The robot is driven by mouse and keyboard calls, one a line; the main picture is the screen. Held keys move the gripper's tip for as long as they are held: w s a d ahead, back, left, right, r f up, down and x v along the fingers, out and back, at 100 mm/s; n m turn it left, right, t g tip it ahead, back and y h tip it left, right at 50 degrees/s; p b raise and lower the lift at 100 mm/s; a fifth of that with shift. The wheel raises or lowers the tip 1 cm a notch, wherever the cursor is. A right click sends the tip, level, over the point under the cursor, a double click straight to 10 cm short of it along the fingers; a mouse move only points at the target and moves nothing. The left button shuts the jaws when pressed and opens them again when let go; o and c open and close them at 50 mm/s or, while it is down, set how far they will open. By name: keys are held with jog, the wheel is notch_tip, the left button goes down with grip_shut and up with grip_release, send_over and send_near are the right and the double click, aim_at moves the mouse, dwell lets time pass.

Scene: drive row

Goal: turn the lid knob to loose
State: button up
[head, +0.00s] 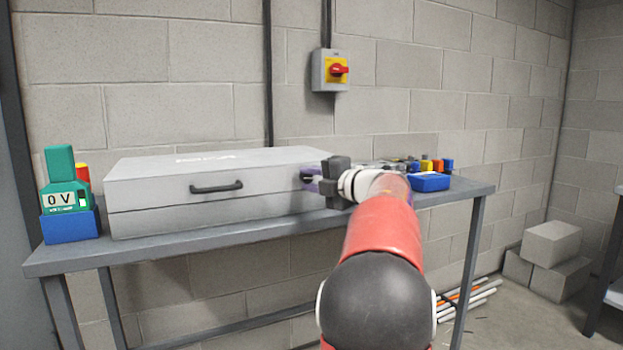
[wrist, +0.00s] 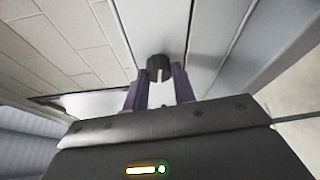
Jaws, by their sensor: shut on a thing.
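A long light-grey metal box (head: 150,205) with a lid and a dark handle (head: 216,187) lies on the workbench. My gripper (head: 308,180) is at the right part of the box's front face, its purple fingers reaching to it. In the wrist view, my gripper (wrist: 159,85) is shut on the dark round lid knob (wrist: 159,66), one finger on each side. A pale pointer line shows on the knob, pointing toward the bottom of the picture. Any markings around the knob cannot be made out.
A green meter (head: 65,195) reading "0 V" stands in a blue holder at the bench's left end. A blue tray (head: 430,182) and small coloured parts lie at the right. A red-and-yellow switch (head: 337,70) is on the wall. Concrete blocks (head: 550,250) sit on the floor.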

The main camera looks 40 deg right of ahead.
dwell(0.5)
jog(key=o, duration=1)
jog(key=s+d, duration=0.1)
jog(key=s, duration=0.6)
jog(key=shift+s+r+b, duration=0.2)
jog(key=shift+s+b, duration=0.15)
